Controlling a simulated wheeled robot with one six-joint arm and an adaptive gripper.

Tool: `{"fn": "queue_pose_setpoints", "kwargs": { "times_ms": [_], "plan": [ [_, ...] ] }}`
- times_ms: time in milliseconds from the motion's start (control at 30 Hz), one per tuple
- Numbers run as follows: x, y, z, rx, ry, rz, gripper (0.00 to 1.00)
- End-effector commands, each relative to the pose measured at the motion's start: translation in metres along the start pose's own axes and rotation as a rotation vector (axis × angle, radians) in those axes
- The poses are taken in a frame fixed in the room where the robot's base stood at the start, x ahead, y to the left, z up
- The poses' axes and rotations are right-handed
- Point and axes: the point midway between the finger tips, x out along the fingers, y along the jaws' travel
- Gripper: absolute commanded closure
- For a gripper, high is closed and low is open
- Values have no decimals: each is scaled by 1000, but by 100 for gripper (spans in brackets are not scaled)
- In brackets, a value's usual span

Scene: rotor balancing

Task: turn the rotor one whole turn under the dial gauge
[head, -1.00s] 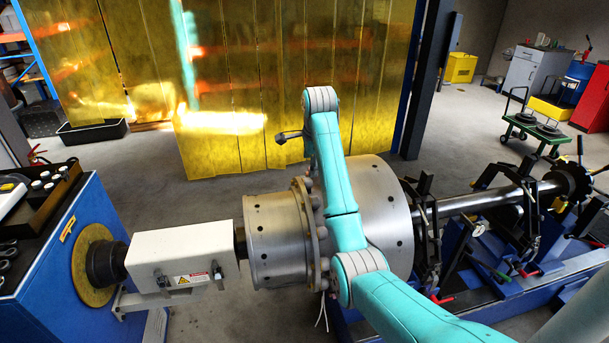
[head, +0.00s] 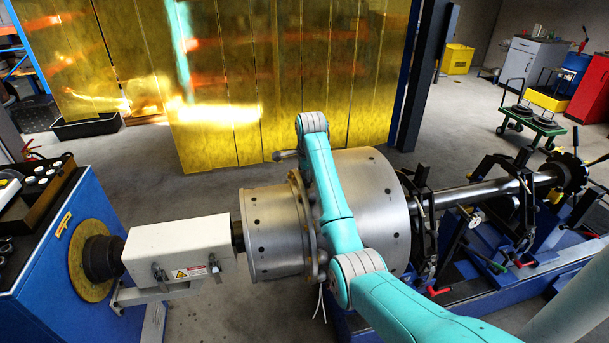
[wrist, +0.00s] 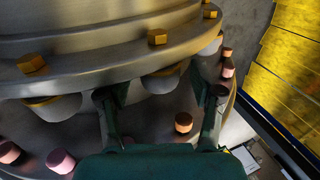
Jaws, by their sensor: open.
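The steel rotor (head: 375,195) lies with its axis across the picture in the head view, its bolted flange (head: 300,215) partly behind my arm. In the wrist view the flange (wrist: 120,55) fills the upper left, with orange and pink bolt heads around it. My gripper (wrist: 160,95) is open, its two dark fingers apart and pointing at the flange. An orange bolt head (wrist: 183,122) shows between the fingers. I cannot tell whether either finger touches the rotor. My gripper is hidden in the head view. A small pale round thing (head: 475,218) may be the dial gauge.
A white-covered drive shaft (head: 178,250) joins the rotor to a blue machine (head: 45,275) at left. Black bearing stands (head: 420,220) hold the shaft (head: 480,193) at right. A yellow strip curtain (head: 230,120) hangs behind. Floor is clear between curtain and rotor.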

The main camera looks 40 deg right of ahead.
Motion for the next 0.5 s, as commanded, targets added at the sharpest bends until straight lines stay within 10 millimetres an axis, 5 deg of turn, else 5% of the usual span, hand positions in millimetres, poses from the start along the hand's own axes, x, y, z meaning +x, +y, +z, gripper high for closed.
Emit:
{"fn": "queue_pose_setpoints", "kwargs": {
  "times_ms": [167, 433, 500],
  "plan": [
    [0, 0, 0, 0, 0, 0, 34],
    [0, 0, 0, 0, 0, 0, 97],
    [0, 0, 0, 0, 0, 1, 100]
  ]
}}
